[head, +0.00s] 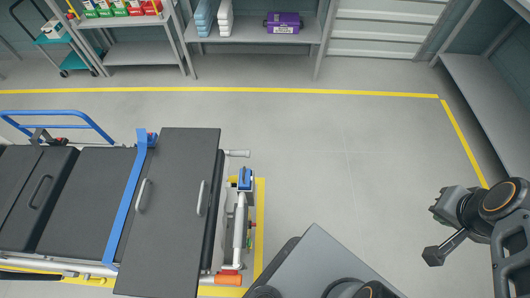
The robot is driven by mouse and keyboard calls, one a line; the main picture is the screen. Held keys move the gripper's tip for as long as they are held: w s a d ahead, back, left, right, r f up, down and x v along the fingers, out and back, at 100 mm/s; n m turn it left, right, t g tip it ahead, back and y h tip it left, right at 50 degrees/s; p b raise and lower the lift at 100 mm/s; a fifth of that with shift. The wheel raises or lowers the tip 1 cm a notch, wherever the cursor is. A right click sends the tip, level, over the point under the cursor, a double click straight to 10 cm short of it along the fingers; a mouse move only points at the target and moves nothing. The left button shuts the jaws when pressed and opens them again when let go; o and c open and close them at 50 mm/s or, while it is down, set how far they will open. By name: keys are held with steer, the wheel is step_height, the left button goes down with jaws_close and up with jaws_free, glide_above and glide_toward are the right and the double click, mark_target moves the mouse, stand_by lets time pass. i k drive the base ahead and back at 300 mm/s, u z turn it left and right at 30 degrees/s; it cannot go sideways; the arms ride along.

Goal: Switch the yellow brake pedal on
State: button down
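A stretcher (95,190) with dark pads stands at the left in the head view. At its right end is a white and grey frame with small coloured parts. A small yellow part (233,180) beside a blue piece (245,178) may be the yellow brake pedal; it is too small to tell its position. A red part (230,271) and an orange handle (228,280) sit lower on the same end. My gripper (435,254) is at the right, well apart from the stretcher, over bare floor. Its fingers are too small and dark to tell open from shut.
Yellow floor lines (300,91) run across the back and down the right. Shelves (265,33) with a purple box (283,22) line the back wall; a teal trolley (72,60) stands back left. A bench (485,90) is at right. The middle floor is clear.

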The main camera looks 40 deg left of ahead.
mark_target(233, 179)
steer(key=i, duration=1.3)
steer(key=u, duration=4)
